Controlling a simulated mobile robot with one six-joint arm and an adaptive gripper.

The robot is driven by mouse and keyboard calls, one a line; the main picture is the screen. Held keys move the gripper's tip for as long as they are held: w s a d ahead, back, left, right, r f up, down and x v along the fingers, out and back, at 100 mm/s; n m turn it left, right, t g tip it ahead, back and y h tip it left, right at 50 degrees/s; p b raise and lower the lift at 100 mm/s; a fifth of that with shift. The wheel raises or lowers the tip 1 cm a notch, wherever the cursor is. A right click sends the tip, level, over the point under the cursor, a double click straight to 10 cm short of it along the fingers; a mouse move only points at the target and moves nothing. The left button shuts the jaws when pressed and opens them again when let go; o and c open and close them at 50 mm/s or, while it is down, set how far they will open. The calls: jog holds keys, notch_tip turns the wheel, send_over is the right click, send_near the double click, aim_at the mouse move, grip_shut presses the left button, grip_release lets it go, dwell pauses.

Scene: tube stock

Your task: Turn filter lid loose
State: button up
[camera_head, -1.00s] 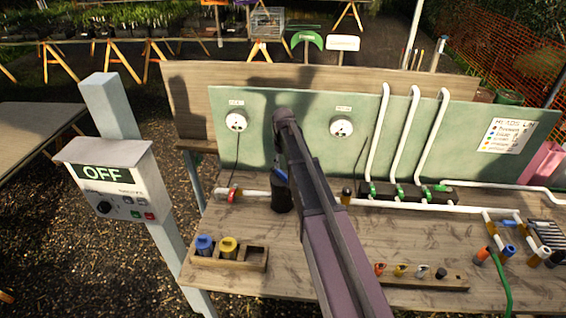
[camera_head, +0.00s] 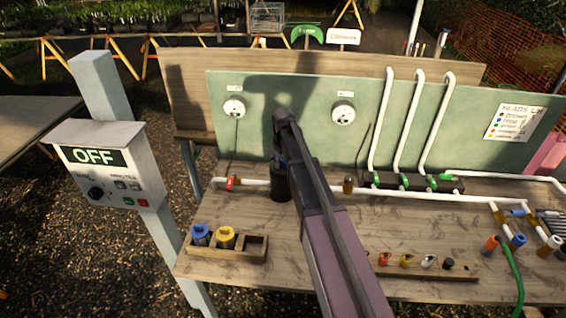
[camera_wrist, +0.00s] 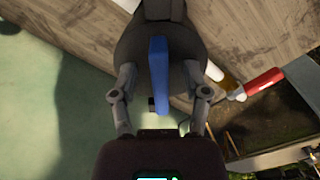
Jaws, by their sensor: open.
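The filter is a dark upright cylinder (camera_head: 281,186) on the white pipe at the back of the bench, partly hidden by my arm in the head view. In the wrist view its dark round lid (camera_wrist: 185,60) carries a raised blue bar (camera_wrist: 159,78). My gripper (camera_wrist: 166,84) is open, its fingers apart on either side of the lid and blue bar. I cannot tell whether they touch the lid. In the head view the gripper's fingers are hidden behind my arm.
A red valve handle (camera_head: 232,183) sits on the pipe left of the filter; it also shows in the wrist view (camera_wrist: 263,81). A wooden holder (camera_head: 222,253) with blue and yellow cartridges stands front left. A green panel (camera_head: 290,145) rises behind. A grey control box (camera_head: 112,172) reads OFF.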

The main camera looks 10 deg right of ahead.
dwell(0.3)
grip_shut()
jog(key=n, duration=0.4)
jog(key=shift+w+d, duration=0.1)
jog(key=shift+d, duration=0.05)
jog(key=shift+n, duration=0.4)
dwell(0.3)
jog(key=shift+w+d+n, duration=0.1)
jog(key=shift+w+n, duration=0.05)
jog(key=shift+n, duration=1.55)
